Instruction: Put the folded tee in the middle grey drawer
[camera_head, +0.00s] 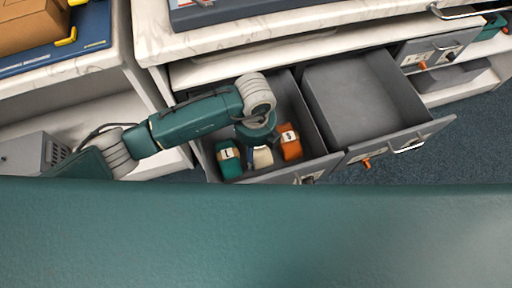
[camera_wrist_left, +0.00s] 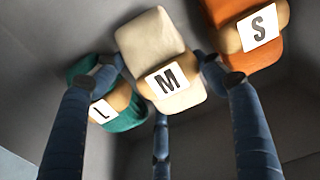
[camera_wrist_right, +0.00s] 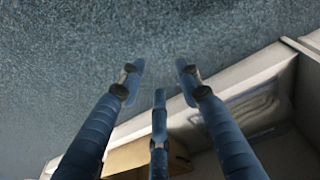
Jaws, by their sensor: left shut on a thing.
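The cream folded tee with an "M" band (camera_wrist_left: 172,80) lies in the open left grey drawer (camera_head: 316,120), between a teal one labelled "L" (camera_head: 228,160) and an orange one labelled "S" (camera_head: 290,142). My left gripper (camera_head: 259,146) reaches down into that drawer. In the left wrist view its fingers are shut on the cream tee, one on each side. The middle grey drawer (camera_head: 352,100) is pulled open and empty, to the right of the left drawer. My right gripper (camera_wrist_right: 160,80) is open and empty, above blue floor in the right wrist view.
A pale marble-look counter (camera_head: 290,28) runs above the drawers. Another grey drawer front (camera_head: 436,50) is at the right. A cardboard box (camera_head: 28,24) sits on a blue tray (camera_head: 85,42) at the upper left. Blue carpet is clear in front.

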